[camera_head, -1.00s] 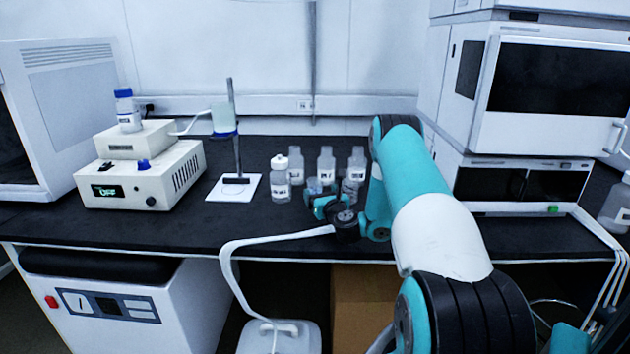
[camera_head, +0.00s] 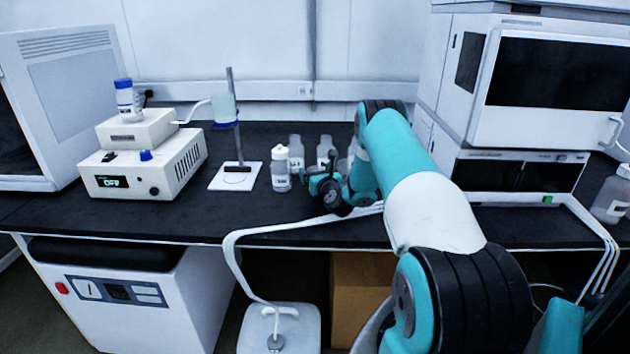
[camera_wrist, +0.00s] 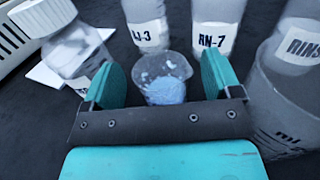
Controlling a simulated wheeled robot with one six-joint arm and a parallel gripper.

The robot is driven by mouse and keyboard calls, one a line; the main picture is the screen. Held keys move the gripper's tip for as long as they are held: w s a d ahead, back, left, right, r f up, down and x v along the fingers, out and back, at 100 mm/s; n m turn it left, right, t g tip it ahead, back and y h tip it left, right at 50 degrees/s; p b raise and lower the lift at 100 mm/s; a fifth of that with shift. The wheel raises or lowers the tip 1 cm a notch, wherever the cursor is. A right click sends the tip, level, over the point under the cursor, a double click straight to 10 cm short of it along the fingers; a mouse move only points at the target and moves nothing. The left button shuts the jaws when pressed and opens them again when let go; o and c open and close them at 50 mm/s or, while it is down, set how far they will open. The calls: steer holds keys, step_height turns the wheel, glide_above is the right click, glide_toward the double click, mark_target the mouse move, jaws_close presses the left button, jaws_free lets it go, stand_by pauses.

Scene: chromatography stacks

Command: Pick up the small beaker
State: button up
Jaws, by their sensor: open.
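The small beaker (camera_wrist: 164,78) is clear glass with pale blue granular contents. In the wrist view it stands on the dark bench just beyond and between the two teal fingers of my gripper (camera_wrist: 160,85). The fingers are apart, with nothing clamped between them; I cannot tell how far they reach around the glass. In the head view my gripper (camera_head: 322,186) is low over the bench near the bottles, and the arm hides the beaker there.
A white-capped bottle (camera_wrist: 62,35) stands left of my gripper. Bottles labelled LJ-3 (camera_wrist: 146,25) and RN-7 (camera_wrist: 214,28) stand behind the beaker. A larger beaker (camera_wrist: 283,115) is close on the right. A stand (camera_head: 236,175) is further left; the bench front (camera_head: 130,215) is clear.

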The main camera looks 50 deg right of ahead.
steer(key=shift+c, duration=0.3)
steer(key=c, duration=1)
steer(key=shift+r, duration=0.15)
